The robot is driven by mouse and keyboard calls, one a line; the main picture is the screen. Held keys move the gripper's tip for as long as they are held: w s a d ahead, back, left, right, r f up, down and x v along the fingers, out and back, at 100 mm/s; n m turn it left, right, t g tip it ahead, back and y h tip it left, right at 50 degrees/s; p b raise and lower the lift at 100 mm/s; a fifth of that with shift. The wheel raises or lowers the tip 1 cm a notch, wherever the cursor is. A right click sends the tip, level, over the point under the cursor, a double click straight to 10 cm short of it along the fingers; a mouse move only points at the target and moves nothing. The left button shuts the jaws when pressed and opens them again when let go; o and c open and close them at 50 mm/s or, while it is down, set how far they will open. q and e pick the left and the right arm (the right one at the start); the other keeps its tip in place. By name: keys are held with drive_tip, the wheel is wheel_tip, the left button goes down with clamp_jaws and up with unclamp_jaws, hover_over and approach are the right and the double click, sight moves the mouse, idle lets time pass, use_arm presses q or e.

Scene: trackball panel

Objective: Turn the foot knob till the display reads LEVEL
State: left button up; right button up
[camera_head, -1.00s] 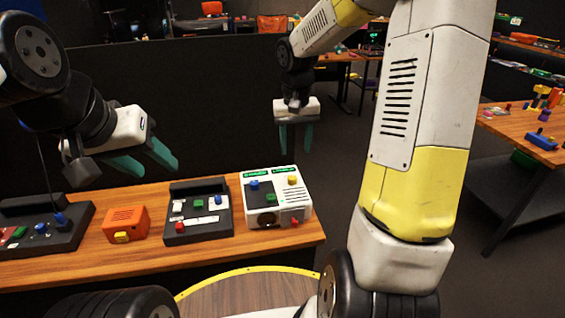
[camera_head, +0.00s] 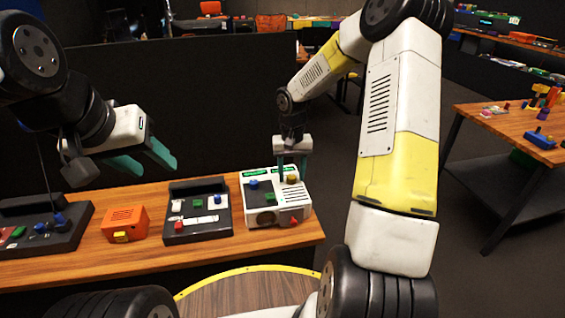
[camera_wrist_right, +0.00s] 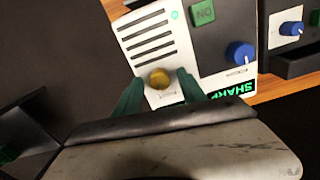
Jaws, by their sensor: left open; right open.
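The white panel (camera_head: 265,214) stands near the right end of the wooden bench. It carries a yellow knob (camera_head: 291,179), a blue knob (camera_head: 254,184) and a green button. In the right wrist view its display (camera_wrist_right: 231,88) reads SHARP in green, upside down. The yellow knob (camera_wrist_right: 159,79) has a small label too small to read; I cannot tell which knob is the foot knob. My right gripper (camera_head: 292,176) is open, with its fingers on either side of the yellow knob; contact cannot be told. My left gripper (camera_head: 157,168) is open and empty above the bench, further left.
A black control box (camera_head: 198,236), an orange box (camera_head: 125,219) and another dark panel (camera_head: 66,238) stand left of the white panel. A red piece (camera_head: 294,220) shows at the white panel's front right. A dark partition (camera_head: 200,90) rises behind the bench.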

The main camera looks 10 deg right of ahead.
sight(292, 176)
clamp_jaws()
drive_tip(key=shift+n, duration=2.8)
unclamp_jaws()
drive_tip(key=shift+r, duration=3.9)
